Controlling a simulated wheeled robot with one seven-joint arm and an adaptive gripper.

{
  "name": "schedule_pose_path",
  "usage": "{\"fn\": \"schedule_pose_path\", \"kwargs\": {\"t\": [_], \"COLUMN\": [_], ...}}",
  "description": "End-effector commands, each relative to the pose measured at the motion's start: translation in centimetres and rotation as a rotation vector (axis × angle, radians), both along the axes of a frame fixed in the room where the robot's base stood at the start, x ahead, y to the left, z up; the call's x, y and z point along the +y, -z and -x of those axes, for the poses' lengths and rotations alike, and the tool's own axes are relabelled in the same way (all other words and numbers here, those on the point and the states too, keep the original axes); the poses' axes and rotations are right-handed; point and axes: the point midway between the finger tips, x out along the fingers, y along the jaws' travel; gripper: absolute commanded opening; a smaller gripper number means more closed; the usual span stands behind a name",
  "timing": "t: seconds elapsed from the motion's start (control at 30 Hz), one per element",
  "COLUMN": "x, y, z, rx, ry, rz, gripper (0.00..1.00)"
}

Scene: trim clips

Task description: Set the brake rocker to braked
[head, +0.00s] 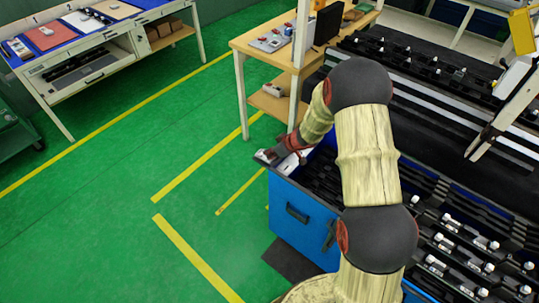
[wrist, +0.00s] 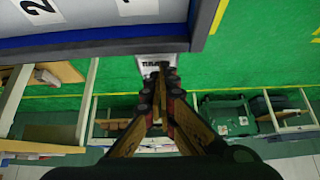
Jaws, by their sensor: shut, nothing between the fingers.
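A small pale housing with dark lettering (wrist: 153,60), which seems to carry the brake rocker, sits at the edge of the blue cart. In the head view my gripper (head: 277,155) is at that corner too. The rocker itself is hidden behind the fingers, so its position cannot be read.
The blue cart (head: 296,222) holds black racks. A wooden bench (head: 262,47) stands just behind it. A long rack with clips (head: 440,65) lies at the back right. A table with trays (head: 90,50) stands at the far left. The green floor left of the cart is clear.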

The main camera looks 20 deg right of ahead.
Motion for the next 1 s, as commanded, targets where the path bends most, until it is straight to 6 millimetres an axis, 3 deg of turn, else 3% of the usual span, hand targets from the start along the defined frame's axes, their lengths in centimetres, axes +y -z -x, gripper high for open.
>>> {"fn": "schedule_pose_path", "kwargs": {"t": [0.6, 1.0], "x": [-0.9, -1.2], "y": [1.6, 2.0], "z": [1.1, 1.6], "rx": [-0.220, -0.234], "ry": [0.005, 0.007], "rz": [-0.158, -0.169], "gripper": [0.00, 0.00]}}
